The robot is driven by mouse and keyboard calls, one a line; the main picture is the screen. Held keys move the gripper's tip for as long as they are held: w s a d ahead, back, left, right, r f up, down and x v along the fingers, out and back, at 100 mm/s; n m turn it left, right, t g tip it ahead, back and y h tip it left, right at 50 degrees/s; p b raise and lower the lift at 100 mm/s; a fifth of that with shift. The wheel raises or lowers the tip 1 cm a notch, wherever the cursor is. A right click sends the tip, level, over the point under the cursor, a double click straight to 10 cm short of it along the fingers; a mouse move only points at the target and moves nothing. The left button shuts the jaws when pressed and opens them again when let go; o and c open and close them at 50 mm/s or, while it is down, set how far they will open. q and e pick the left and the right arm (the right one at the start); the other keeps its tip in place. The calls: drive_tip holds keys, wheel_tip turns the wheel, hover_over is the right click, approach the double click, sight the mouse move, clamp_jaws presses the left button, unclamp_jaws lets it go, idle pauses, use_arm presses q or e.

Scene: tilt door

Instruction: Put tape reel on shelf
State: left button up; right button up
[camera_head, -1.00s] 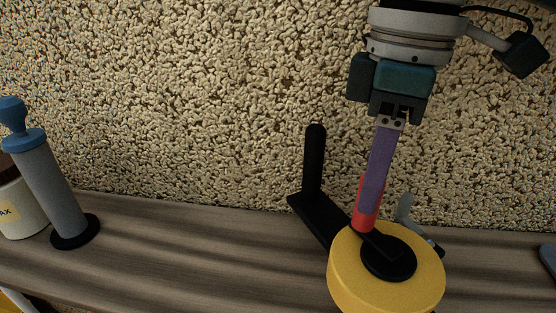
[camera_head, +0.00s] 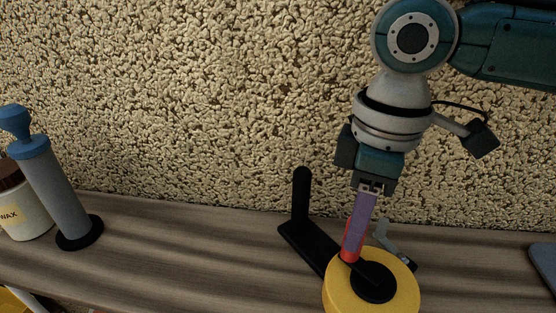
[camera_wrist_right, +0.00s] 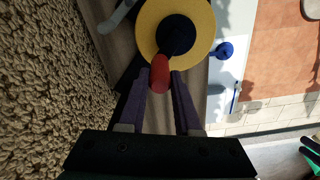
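The tape reel (camera_head: 335,294) is a thick yellow disc with a black hub, on a black angled holder with an upright post (camera_head: 301,200). It is low and right of centre in the head view, partly cut off by the bottom edge. A red handle (camera_head: 349,250) rises beside the hub. My right gripper (camera_head: 351,240) points down with purple fingers closed around this handle; the wrist view shows the red end between the fingertips (camera_wrist_right: 160,80) and the yellow reel (camera_wrist_right: 203,28) beyond. Whether the reel touches the wooden shelf (camera_head: 190,240) is unclear. My left gripper is out of view.
A grey cylinder with a blue top (camera_head: 55,180) and a white wax jar (camera_head: 27,212) stand at the shelf's left. A blue-grey object (camera_head: 544,265) is at the far right. A rough wall (camera_head: 200,100) closes the back. The shelf's middle is clear.

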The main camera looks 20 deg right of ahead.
drive_tip(key=o, duration=0.4)
drive_tip(key=shift+r, duration=0.15)
wheel_tip(320, 180, up, 11)
drive_tip(key=b, duration=0.3)
drive_tip(key=s+a+f+m+t+y, duration=0.25)
drive_tip(key=s+a+f, duration=0.45)
drive_tip(key=a+f, duration=0.4)
drive_tip(key=s+d+f+m, duration=0.1)
drive_tip(key=s+d, duration=0.1)
drive_tip(key=s+d+f+m+h, duration=0.1)
drive_tip(key=s+d+f+m, duration=0.1)
drive_tip(key=s+d, duration=0.1)
drive_tip(key=s+d+f+m+t+h, duration=0.1)
drive_tip(key=s+d, duration=0.2)
drive_tip(key=shift+d+f+h, duration=0.15)
drive_tip(key=shift+f+h, duration=0.1)
drive_tip(key=shift+f, duration=0.05)
wheel_tip(320, 180, up, 19)
drive_tip(key=p, duration=1.8)
drive_tip(key=shift+f+p, duration=0.2)
drive_tip(key=shift+p, duration=0.2)
